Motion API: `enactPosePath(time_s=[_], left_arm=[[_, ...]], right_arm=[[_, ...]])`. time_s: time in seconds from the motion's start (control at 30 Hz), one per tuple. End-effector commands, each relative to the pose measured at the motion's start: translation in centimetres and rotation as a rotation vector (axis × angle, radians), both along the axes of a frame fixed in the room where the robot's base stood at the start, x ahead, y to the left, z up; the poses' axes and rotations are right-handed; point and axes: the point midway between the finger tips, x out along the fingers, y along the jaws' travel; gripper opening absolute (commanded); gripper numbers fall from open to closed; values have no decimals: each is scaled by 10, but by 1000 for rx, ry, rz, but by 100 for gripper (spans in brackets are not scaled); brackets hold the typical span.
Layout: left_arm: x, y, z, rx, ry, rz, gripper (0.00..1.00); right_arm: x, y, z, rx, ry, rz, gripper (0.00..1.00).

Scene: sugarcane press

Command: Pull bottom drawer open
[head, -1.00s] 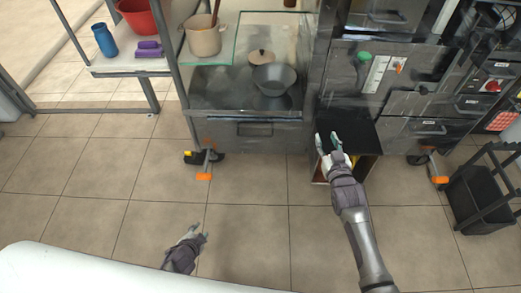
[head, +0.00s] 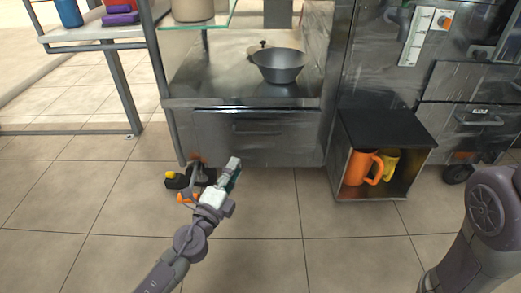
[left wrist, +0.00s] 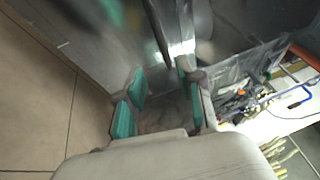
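The bottom drawer (head: 285,142) is a grey metal front below the counter, with a bar handle (head: 257,128). It looks closed in the head view. My left gripper (head: 234,172) is in front of and below the drawer, left of the handle, and appears apart from it. In the left wrist view its green-padded fingers (left wrist: 162,93) are spread with nothing between them. A dark bar (left wrist: 157,28) shows beyond the fingers there; I cannot tell for sure if it is the handle. My right arm shows at the right edge of the head view, its gripper out of view.
A pan (head: 278,66) stands on the counter (head: 190,82) above the drawer. An open black-topped box (head: 385,128) with an orange mug (head: 360,167) stands right of the drawer. A caster with orange parts is beside my left gripper.

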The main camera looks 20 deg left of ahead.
Motion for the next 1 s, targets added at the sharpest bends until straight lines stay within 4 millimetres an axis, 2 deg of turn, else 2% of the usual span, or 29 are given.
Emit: enactPosePath(time_s=[0.1, 0.27, 0.7, 0.83, 1.0], left_arm=[[3, -2, 3, 12, -18, -3, 37], [22, -4, 10, 12, -19, -3, 37], [109, -14, 23, 11, -17, -2, 37], [125, -16, 25, 9, -16, -3, 37], [134, -17, 26, 9, -15, -2, 37]], right_arm=[[-12, -2, -4, 5, -31, 5, 40], [-12, -2, 2, 5, -30, 5, 40], [-8, -2, 1, 4, -19, 5, 40], [-10, -2, 0, 4, -24, 4, 40], [-11, -2, 0, 3, -29, 4, 40]])
